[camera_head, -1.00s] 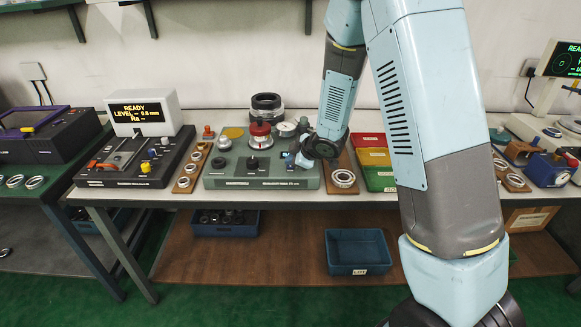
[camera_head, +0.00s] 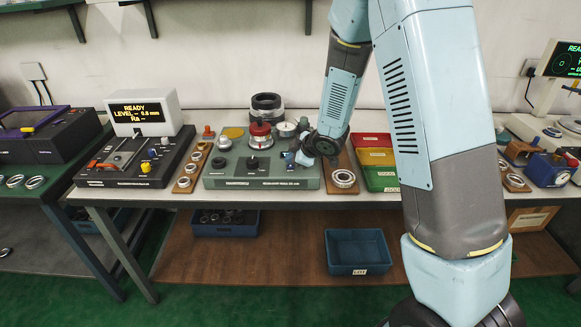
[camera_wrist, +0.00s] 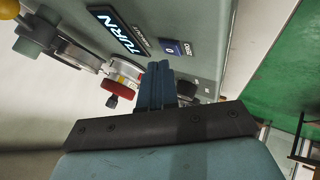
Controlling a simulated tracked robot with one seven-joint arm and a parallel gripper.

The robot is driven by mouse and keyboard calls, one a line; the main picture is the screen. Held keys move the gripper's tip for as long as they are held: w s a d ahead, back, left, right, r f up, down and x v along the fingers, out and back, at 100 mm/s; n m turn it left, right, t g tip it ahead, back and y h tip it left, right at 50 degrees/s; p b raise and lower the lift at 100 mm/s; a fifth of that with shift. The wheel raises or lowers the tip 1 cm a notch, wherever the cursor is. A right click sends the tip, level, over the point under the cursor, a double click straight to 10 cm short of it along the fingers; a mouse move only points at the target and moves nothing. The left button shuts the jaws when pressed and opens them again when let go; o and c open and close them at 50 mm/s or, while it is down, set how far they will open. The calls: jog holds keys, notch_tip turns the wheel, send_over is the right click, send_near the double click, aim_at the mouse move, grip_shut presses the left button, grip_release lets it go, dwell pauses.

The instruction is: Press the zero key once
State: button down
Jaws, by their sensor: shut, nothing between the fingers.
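The zero key (camera_wrist: 171,50) is a small dark blue square marked 0, with ZERO lettering beside it, on the grey-green panel of the instrument (camera_wrist: 212,25). In the head view the instrument (camera_head: 225,183) is a green box on the bench, and I cannot make out the key there. My gripper (camera_wrist: 158,66) is shut and empty, its blue fingers side by side. In the wrist view the fingertips appear just short of the key; I cannot tell whether they touch it. In the head view my gripper (camera_head: 291,158) is over the right part of the instrument.
A lit TURN display (camera_wrist: 117,30) is beside the key. A red-banded round part (camera_wrist: 118,88) is left of my fingers. A ring on a wooden board (camera_head: 344,178) and coloured trays (camera_head: 378,158) stand right of the instrument. A READY display box (camera_head: 143,112) stands to the left.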

aim_at(292, 167)
jog(key=shift+r, duration=0.25)
jog(key=shift+r, duration=2.45)
